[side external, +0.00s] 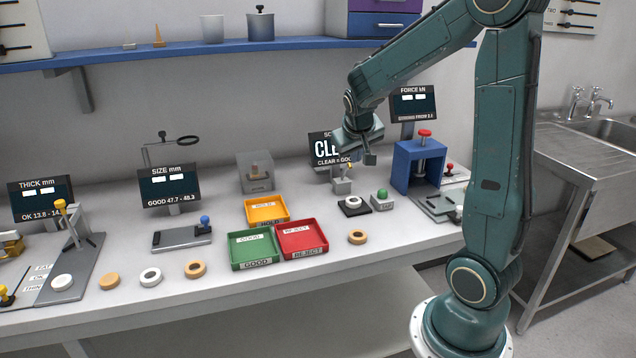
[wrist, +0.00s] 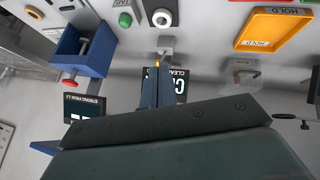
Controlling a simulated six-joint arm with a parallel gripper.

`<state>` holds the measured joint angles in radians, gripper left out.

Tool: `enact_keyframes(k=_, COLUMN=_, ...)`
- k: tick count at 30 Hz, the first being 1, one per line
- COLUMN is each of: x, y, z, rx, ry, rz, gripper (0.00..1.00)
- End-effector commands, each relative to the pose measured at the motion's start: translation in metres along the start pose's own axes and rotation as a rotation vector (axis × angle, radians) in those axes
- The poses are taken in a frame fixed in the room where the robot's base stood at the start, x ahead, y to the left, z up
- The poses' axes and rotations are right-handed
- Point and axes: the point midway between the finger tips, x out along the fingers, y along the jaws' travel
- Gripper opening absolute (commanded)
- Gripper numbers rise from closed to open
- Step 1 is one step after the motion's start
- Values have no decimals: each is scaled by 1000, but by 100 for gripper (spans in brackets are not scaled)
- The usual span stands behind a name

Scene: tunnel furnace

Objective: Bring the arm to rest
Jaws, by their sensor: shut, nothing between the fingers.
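My gripper (side external: 370,159) hangs in the air in front of the dark "CLEAR" screen (side external: 322,150), at the back right of the bench. It is shut and empty. My green arm reaches over from its base at the right and bends down at the wrist. In the wrist view the closed fingers (wrist: 158,68) point at the bench's back part, over the lower part of the same screen (wrist: 180,118). A small grey stand with a yellow tip (side external: 342,182) is below and left of the gripper. No contact with any object is visible.
A blue press (side external: 404,165) stands right of the gripper. Green (side external: 238,263), red (side external: 322,248) and yellow (side external: 285,211) trays, seemingly empty, lie on the bench. Several rings and discs, a green button (side external: 382,193) and gauges stand around. A blue shelf (side external: 150,53) runs above.

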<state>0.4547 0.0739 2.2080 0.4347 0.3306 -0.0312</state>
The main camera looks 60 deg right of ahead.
Motion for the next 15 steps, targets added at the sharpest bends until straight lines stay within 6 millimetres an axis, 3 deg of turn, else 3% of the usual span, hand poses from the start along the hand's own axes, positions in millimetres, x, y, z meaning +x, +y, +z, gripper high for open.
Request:
enact_keyframes(k=6, x=-60, y=-35, z=21, rx=-66, ry=18, rz=-148, gripper=0)
enact_keyframes(k=15, x=-132, y=-68, z=68, rx=-192, ry=26, rz=-337, gripper=0)
